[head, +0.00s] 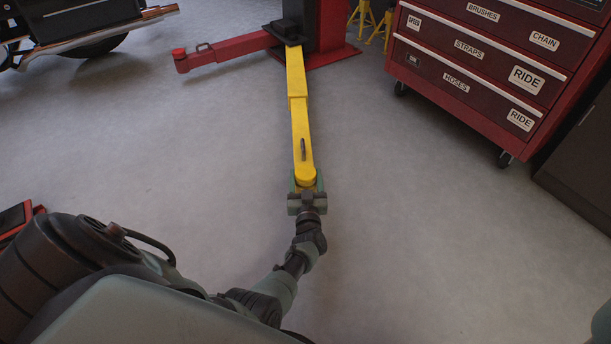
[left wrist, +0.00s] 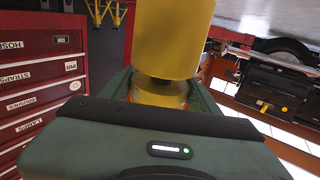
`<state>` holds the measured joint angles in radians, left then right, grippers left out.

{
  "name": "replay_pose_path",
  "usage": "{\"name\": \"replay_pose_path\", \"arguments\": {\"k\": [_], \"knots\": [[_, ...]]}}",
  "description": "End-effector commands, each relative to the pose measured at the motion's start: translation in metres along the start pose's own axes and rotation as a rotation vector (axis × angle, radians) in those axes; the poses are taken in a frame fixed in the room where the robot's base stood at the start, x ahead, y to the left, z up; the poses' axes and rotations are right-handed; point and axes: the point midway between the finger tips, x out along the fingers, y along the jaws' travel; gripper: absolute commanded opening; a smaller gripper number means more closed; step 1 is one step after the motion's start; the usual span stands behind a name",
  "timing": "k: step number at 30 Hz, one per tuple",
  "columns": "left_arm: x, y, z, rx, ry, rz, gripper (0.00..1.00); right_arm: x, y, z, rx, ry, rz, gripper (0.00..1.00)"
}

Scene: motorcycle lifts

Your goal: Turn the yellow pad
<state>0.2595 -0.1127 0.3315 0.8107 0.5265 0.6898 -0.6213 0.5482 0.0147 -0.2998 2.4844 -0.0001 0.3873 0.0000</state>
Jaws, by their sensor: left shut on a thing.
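The yellow pad (head: 306,175) is at the near end of the long yellow lift arm (head: 299,120). My left gripper (head: 306,185) reaches it from the near side and is shut on it. In the left wrist view, which is upside down, the pad (left wrist: 160,97) is a yellow disc between my green fingers, with a dark stem joining it to the yellow arm end (left wrist: 172,40). The gripper's body hides part of the pad. My right gripper is not in view.
A red lift arm (head: 228,48) extends left from the post's red base (head: 335,55). A red tool cabinet (head: 480,60) with labelled drawers stands at right. A motorcycle (head: 85,30) is at the upper left. The grey floor around the yellow arm is clear.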

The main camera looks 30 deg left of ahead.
Motion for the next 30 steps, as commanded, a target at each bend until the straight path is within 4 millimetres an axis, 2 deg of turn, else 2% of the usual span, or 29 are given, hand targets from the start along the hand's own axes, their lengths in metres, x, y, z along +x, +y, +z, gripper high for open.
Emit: {"name": "replay_pose_path", "arguments": {"k": [1, 20, 21, 23, 30], "knots": [[-0.0014, -0.0004, 0.0051, -0.003, -0.01, -0.018, 0.21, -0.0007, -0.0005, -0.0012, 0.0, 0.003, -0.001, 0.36], [-0.0047, -0.0009, 0.0092, 0.002, -0.022, -0.068, 0.2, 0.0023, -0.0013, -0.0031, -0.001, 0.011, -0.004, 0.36], [-0.0048, -0.0009, 0.0094, 0.002, -0.022, -0.067, 0.67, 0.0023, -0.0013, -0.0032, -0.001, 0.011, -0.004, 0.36], [-0.0046, -0.0007, 0.009, 0.002, -0.021, -0.067, 0.82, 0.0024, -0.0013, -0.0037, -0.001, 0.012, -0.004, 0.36], [-0.0026, -0.0004, 0.005, 0.001, -0.013, -0.068, 0.82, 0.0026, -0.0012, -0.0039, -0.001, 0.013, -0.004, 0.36]]}}
